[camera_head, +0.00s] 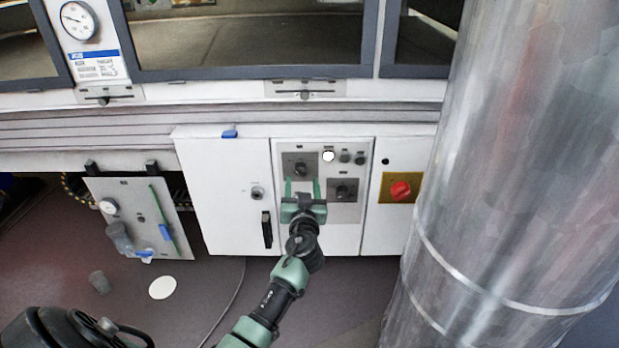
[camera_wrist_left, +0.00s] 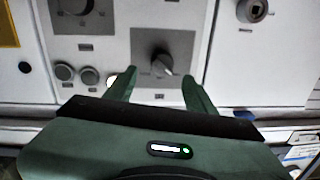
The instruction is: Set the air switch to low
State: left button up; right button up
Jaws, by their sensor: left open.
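A white control panel (camera_head: 349,222) on the cabinet carries two dark rotary switches on grey plates, an upper left one (camera_head: 300,168) and a lower right one (camera_head: 343,189). Their labels are too small to read, so I cannot tell which is the air switch. My left gripper (camera_head: 301,184) is open in front of the upper left switch. In the left wrist view this switch (camera_wrist_left: 158,57) shows between and just beyond the fingertips, its pointer slanting to the lower right. Nothing is held, and contact is not visible. My right gripper is not in view.
A white indicator (camera_head: 328,155) and two dark buttons sit beside the upper switch. A red knob on a yellow plate (camera_head: 401,189) is to the right. A large metal duct (camera_head: 500,170) fills the right side. A cabinet door with a black handle (camera_head: 266,228) is to the left.

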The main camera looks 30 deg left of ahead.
aim_at(300, 173)
pick_arm(q)
jog(key=x, duration=0.4)
jog(key=shift+a+r, duration=0.1)
jog(key=shift+a, duration=0.3)
jog(key=shift+w+a, duration=0.2)
jog(key=shift+w, duration=0.35)
jog(key=shift+d, duration=0.15)
jog(key=shift+s, duration=0.1)
jog(key=shift+s, duration=0.1)
grip_shut()
